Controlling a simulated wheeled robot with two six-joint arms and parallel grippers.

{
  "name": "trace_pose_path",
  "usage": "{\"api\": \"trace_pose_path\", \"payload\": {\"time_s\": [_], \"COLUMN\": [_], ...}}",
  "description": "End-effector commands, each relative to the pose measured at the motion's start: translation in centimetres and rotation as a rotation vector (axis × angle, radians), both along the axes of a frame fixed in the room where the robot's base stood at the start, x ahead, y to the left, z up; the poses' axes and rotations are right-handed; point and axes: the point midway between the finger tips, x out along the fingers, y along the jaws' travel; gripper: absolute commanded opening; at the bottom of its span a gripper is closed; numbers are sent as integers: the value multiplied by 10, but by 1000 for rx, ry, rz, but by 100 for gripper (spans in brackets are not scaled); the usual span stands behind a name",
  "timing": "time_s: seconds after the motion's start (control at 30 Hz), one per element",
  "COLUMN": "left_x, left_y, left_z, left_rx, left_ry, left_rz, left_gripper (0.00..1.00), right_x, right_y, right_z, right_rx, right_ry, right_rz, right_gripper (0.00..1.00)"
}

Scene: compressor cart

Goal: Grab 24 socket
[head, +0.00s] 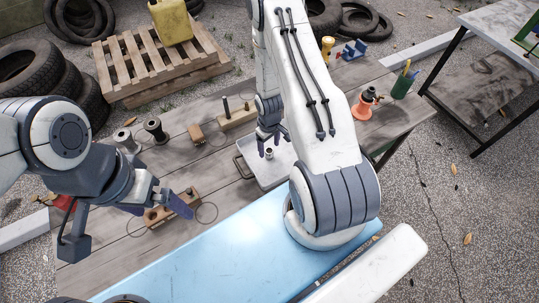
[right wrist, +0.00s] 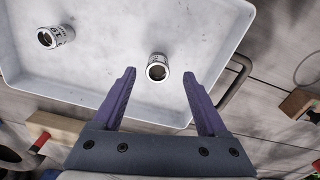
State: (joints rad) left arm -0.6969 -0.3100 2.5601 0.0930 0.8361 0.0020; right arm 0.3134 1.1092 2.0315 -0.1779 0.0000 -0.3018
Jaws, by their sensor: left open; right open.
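A white tray (head: 256,174) lies on the wooden table, partly hidden by my right arm in the head view. In the right wrist view the tray (right wrist: 110,85) holds two small metal sockets. One socket (right wrist: 158,68) is just beyond and between my right gripper's fingertips; the other socket (right wrist: 55,36) is further left. Their size marks are too small to read surely. One socket (head: 269,153) shows below my right gripper (head: 267,147) in the head view. My right gripper (right wrist: 160,90) is open and empty over the tray. My left gripper (head: 155,207) is open and empty, near a wooden block.
The wooden block (head: 172,208) with holes lies beneath the left gripper. An orange-based bottle (head: 366,105) and a green cup (head: 402,86) stand at the right. A light blue surface (head: 190,265) fills the front.

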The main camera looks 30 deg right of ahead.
Motion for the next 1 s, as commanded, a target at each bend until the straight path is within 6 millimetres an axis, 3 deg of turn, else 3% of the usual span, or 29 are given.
{"api": "trace_pose_path", "payload": {"time_s": [0.23, 0.57, 0.7, 0.77, 1.0], "left_x": [0, 0, 0, 0, 0], "left_y": [0, 0, 0, 0, 0], "left_z": [-30, -32, -32, -32, -32], "left_rx": [0, 0, 0, 0, 0], "left_ry": [0, 0, 0, 0, 0], "left_rz": [1, 0, 0, 0, 0], "left_gripper": [100, 100, 100, 100, 100], "right_x": [2, 3, 3, 3, 3], "right_y": [-3, -3, -3, -3, -3], "right_z": [-41, -44, -44, -44, -44], "right_rx": [1, 0, 1, 1, 0], "right_ry": [1, 0, 0, 1, 0], "right_rz": [0, 0, 0, 0, -1], "right_gripper": [76, 76, 22, 0, 0]}}
